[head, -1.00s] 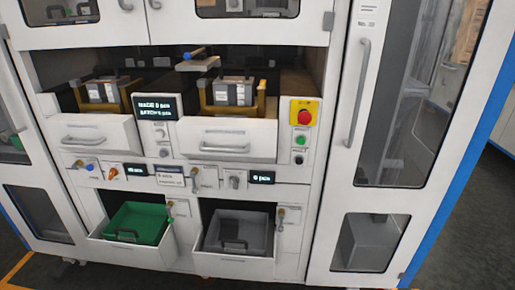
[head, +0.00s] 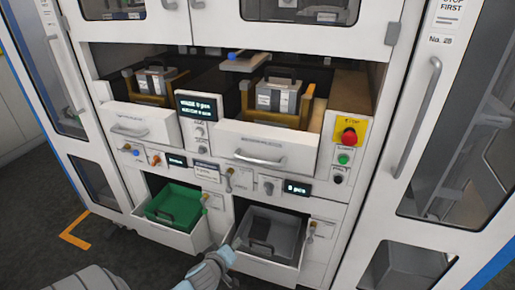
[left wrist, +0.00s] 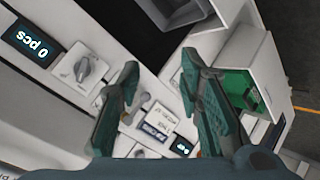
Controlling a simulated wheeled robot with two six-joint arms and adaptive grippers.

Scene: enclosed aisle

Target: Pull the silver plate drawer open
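The cabinet has two upper white drawers with silver bar handles, a left one (head: 142,122) and a right one (head: 265,143). Both fronts stand forward, with grey blocks in yellow-brown holders behind them. Their labels are too small to read, so I cannot tell which is the silver plate drawer. Below are a green bin (head: 176,204) and a grey bin (head: 270,236) in tilted-out white trays. My left gripper (head: 226,252) is low in front of these trays. In the left wrist view the left gripper (left wrist: 160,62) is open and empty, with its fingers apart. My right gripper is not in view.
A red stop button (head: 349,136) is right of the upper drawers. Knobs, small displays and a grey rotary switch (left wrist: 88,68) line the middle panel. Tall glass-door cabinets with bar handles (head: 415,120) flank both sides. Dark floor (head: 40,200) is free at left.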

